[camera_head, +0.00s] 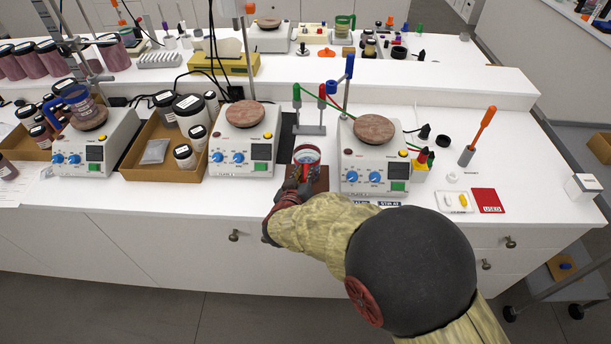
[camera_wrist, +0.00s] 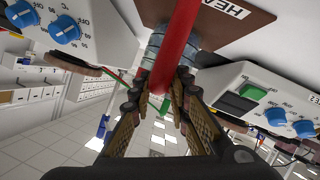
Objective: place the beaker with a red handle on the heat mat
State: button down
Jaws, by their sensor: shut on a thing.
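The clear glass beaker with a red handle (camera_head: 307,155) stands upright between two hotplates near the bench's front edge. My gripper (camera_head: 297,182) reaches it from the front and is shut on its red handle. In the wrist view the red handle (camera_wrist: 180,40) runs between my fingers (camera_wrist: 165,88), with the beaker's glass (camera_wrist: 154,50) behind it.
A hotplate (camera_head: 244,150) stands close on the left and another (camera_head: 374,165) close on the right. A stand with coloured clamps (camera_head: 310,128) is just behind. A cardboard tray of jars (camera_head: 150,165) is farther left.

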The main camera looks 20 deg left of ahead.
jog(key=shift+r, duration=0.1)
jog(key=c, duration=1.7)
grip_release()
jog(key=shift+o, duration=0.2)
jog(key=shift+s+r, duration=0.15)
jog(key=shift+s, duration=0.1)
jog(key=p+v, duration=0.3)
jog(key=v, duration=0.8)
jog(key=shift+s, duration=0.2)
